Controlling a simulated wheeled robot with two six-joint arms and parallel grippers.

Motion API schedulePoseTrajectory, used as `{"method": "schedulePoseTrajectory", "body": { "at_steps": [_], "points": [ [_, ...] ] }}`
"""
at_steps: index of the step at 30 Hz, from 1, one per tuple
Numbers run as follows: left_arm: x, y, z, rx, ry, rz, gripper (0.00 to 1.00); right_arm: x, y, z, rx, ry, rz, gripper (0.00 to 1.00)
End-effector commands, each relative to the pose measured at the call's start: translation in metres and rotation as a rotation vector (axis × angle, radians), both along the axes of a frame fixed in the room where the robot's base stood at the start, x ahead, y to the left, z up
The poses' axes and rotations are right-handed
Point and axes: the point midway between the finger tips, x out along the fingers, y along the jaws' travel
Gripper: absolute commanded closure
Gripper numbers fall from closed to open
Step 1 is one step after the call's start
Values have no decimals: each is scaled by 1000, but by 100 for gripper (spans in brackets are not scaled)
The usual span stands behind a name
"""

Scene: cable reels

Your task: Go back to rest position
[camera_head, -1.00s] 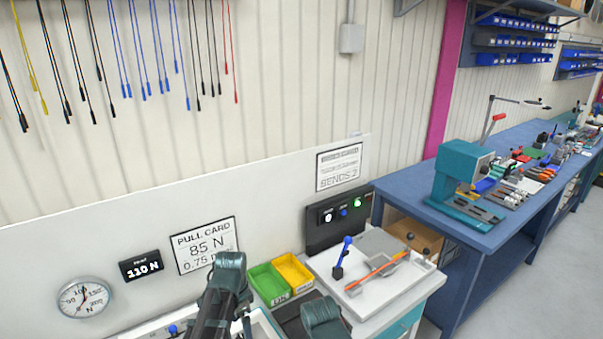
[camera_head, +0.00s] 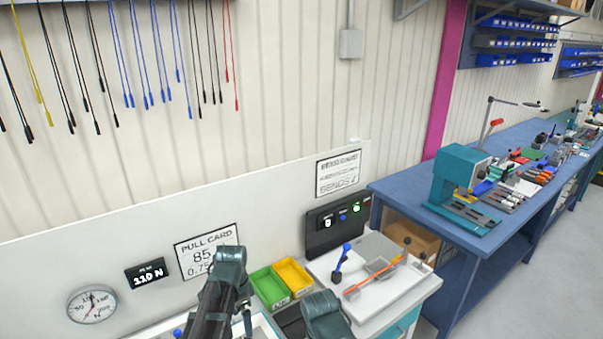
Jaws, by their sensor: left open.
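My left arm comes in at the bottom centre, with a dark teal link on top. The left gripper (camera_head: 244,322) is low at the bottom edge, over the white work surface, and only a small part of it shows. It is open, and I see nothing held in it. My right arm shows only as a dark teal link at the bottom, right of the left arm. Its gripper is out of the picture.
Green (camera_head: 269,286) and yellow (camera_head: 293,277) bins stand behind the arms. A white station (camera_head: 385,297) with a blue-knobbed lever (camera_head: 341,262) and orange strip (camera_head: 372,280) is at right. A blue workbench (camera_head: 400,190) is beyond it. Cables hang on the wall.

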Motion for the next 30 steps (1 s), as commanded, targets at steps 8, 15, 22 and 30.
{"method": "schedulePoseTrajectory", "body": {
  "at_steps": [8, 15, 22, 30],
  "points": [
    [0, 0, -42, 0, 0, 0, 5, 0, 0, -42, -1, 0, 3, 5],
    [0, 0, -72, 0, 0, 0, 5, 0, 0, -72, -1, 0, 2, 5],
    [0, 0, -100, 0, 0, -1, 5, 0, 0, -100, -1, 0, 1, 5],
    [0, 0, -112, 0, 0, -113, 5, 0, 0, -112, -1, 0, 1, 5]
  ]
}}
